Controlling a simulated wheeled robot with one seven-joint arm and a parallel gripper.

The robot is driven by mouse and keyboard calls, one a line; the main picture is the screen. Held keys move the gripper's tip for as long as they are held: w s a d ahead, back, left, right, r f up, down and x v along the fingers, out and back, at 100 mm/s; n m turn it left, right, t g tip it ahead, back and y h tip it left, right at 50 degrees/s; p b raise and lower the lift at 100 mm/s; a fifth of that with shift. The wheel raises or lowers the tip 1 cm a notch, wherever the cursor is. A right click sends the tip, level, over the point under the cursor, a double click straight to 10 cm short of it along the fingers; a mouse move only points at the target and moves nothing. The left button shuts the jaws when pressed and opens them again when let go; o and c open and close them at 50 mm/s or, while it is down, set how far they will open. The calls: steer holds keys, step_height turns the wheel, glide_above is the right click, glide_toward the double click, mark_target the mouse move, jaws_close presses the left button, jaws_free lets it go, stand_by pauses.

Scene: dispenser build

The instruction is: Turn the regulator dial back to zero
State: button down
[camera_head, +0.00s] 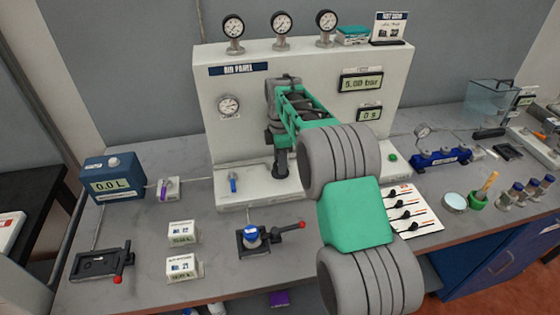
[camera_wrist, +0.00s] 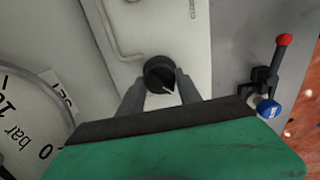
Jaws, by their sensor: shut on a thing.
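The regulator dial (camera_wrist: 158,72) is a round black knob with a white pointer mark, on the pale panel face in the wrist view. My gripper (camera_wrist: 160,88) has its two grey fingers on either side of the dial and is shut on it. The white mark points towards the lower right of that view. In the head view my green and grey arm reaches to the air panel (camera_head: 235,143) and hides the dial. The panel's upper display (camera_head: 362,84) reads about 5.00 bar.
Several gauges (camera_head: 281,29) stand on top of the panel, and a gauge (camera_head: 229,105) sits on its face. A red-handled clamp (camera_head: 252,238) stands in front. A blue box (camera_head: 113,178) is at left and a card with black levers (camera_head: 408,212) at right.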

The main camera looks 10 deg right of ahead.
steer(key=c, duration=0.8)
jaws_free()
step_height(320, 180, up, 8)
steer(key=shift+f+b, duration=0.1)
steer(key=shift+b, duration=0.55)
steer(key=s+r+m+t, duration=0.1)
steer(key=s+r+m, duration=0.2)
steer(key=s+m, duration=0.35)
steer(key=s+r+m+t, duration=0.1)
steer(key=s+r+m, duration=0.25)
steer(key=s, duration=0.55)
steer(key=s+f+m, duration=0.2)
steer(key=s, duration=0.2)
steer(key=s+f+m+t, duration=0.1)
steer(key=s+f+m, duration=0.1)
steer(key=s, duration=0.3)
steer(key=s+f+m+t, duration=0.1)
steer(key=s+f+m, duration=0.2)
steer(key=s+m, duration=0.1)
steer(key=shift+s+a+f, duration=0.1)
steer(key=shift+s, duration=0.15)
